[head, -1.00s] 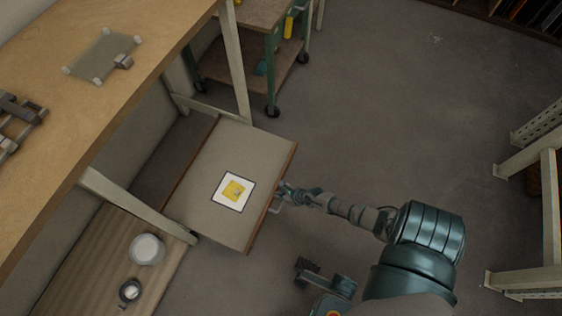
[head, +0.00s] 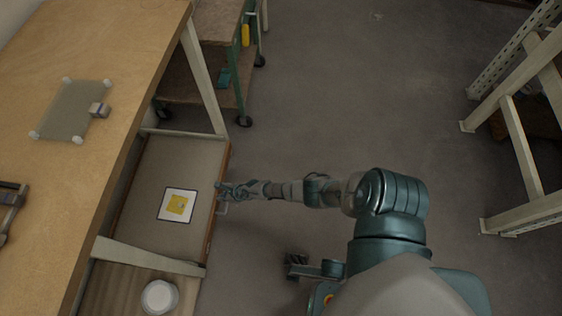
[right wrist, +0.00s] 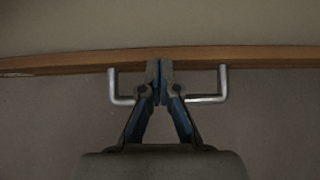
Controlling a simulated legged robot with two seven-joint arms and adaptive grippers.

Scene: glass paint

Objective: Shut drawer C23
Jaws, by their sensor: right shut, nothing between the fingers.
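The drawer (head: 150,225) under the workbench is partly out, with its wooden front edge facing the floor on the right. I cannot read a label on it. A white card with a yellow patch (head: 178,205) lies inside it. My right gripper (head: 222,190) is at the middle of the drawer front. In the right wrist view, the shut fingertips (right wrist: 160,66) meet the wooden front (right wrist: 80,62) between the two posts of the metal handle (right wrist: 120,99). Nothing is between the fingers.
The workbench (head: 110,140) stands on the left, with a glass plate on corner posts (head: 72,112) on top. A wooden surface with a white round container (head: 159,297) is at lower left. A wheeled cart (head: 200,85) stands behind. A metal shelf (head: 520,150) is at right. The floor between is clear.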

